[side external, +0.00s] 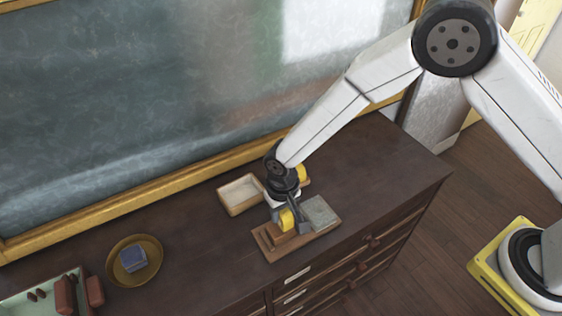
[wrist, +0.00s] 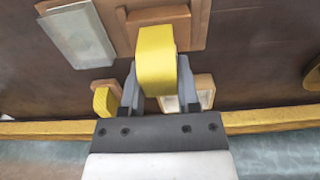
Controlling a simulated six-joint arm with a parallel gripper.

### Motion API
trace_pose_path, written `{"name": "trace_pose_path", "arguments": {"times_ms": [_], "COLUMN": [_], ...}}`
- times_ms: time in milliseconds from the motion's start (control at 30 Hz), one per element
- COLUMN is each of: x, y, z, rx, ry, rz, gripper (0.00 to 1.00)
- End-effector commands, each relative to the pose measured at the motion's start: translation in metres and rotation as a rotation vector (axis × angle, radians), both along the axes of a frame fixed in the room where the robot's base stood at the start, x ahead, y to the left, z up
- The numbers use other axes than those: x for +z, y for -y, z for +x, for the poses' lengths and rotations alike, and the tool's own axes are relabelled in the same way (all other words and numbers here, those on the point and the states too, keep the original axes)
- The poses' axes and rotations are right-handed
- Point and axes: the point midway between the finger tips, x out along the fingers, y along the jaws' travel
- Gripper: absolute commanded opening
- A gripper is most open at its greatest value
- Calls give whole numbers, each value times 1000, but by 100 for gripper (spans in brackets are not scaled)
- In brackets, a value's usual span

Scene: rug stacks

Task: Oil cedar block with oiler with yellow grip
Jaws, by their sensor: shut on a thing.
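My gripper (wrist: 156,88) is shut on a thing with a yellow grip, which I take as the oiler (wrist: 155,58). In the side view the yellow grip (side external: 287,219) is at the fingers, over the wooden board. Its underside is hidden, so I cannot tell whether it touches the block. A reddish-brown wooden block, likely the cedar block (wrist: 158,14), lies in a framed part of the board, partly behind the grip in the wrist view. In the side view its place is around the board's left half (side external: 272,243).
A grey slab (side external: 320,212) lies on the board's right half. A shallow wooden tray (side external: 226,194) and another yellow piece (side external: 301,174) stand behind. A blue block (side external: 133,259) sits on a round dish (side external: 118,277) to the left. A green-lined tray (side external: 28,311) is at lower left. A framed board (side external: 150,100) stands behind.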

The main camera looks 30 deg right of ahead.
Motion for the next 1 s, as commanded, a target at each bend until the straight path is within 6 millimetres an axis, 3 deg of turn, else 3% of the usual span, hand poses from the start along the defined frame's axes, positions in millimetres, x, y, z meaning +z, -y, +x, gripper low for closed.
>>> {"name": "trace_pose_path", "arguments": {"times_ms": [367,1000], "x": [7,52], "y": [0,0], "z": [0,0], "rx": [0,0], "ry": [0,1], "rz": [0,0], "gripper": [0,0]}}
